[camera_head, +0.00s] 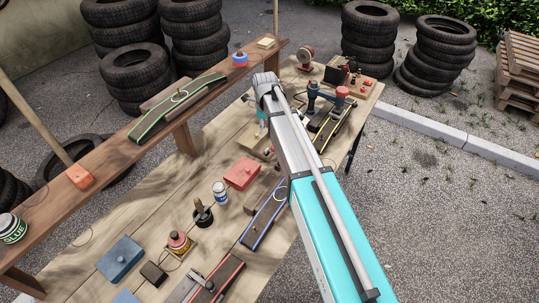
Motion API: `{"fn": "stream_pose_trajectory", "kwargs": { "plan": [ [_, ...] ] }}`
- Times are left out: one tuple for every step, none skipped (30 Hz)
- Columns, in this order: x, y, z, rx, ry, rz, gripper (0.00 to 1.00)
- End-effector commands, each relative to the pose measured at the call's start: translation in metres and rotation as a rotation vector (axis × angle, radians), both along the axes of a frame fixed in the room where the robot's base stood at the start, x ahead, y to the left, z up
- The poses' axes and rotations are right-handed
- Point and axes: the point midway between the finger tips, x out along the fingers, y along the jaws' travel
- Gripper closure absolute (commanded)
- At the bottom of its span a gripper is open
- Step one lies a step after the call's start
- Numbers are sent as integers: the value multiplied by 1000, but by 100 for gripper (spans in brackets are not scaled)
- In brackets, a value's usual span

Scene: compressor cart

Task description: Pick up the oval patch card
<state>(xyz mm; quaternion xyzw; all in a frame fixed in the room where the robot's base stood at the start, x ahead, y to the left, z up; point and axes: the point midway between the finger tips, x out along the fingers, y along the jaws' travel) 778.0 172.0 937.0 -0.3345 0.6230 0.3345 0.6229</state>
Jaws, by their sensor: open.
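I cannot make out the oval patch card with certainty in the head view; no card with clear oval patches stands out at this size. My arm reaches from the lower right over the wooden workbench (222,152). Its wrist bends down at the far end, and my gripper (264,131) is low over the middle of the bench, mostly hidden behind my own arm. The little that shows of the gripper is open, with nothing seen in it. The arm also covers part of the bench top.
A red box (242,173), a white-and-blue can (220,192) and a blue box (119,259) stand on the bench. A raised plank shelf (100,172) runs along its left, holding a green-edged curved strip (178,107). Tools crowd the far right end. Stacked tyres (370,38) stand behind.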

Motion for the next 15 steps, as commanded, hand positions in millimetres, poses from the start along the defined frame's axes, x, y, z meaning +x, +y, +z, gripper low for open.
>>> {"fn": "stream_pose_trajectory", "kwargs": {
  "plan": [
    [0, 0, -8, 0, 0, 0, 57],
    [0, 0, -10, 0, 0, 0, 57],
    [0, 0, -14, 0, 0, 1, 57],
    [0, 0, -16, 0, 0, 1, 57],
    [0, 0, -18, 0, 0, 1, 57],
    [0, 0, -21, 0, 0, 1, 57],
    [0, 0, -24, 0, 0, 1, 57],
    [0, 0, -26, 0, 0, 1, 57],
    [0, 0, -29, 0, 0, 1, 57],
    [0, 0, -32, 0, 0, 1, 57],
    [0, 0, -34, 0, 0, 1, 57],
    [0, 0, -37, 0, 0, 1, 57],
    [0, 0, -39, 0, 0, 1, 57],
    [0, 0, -42, 0, 0, 1, 57],
    [0, 0, -45, 0, 0, 1, 57]
  ]
}}
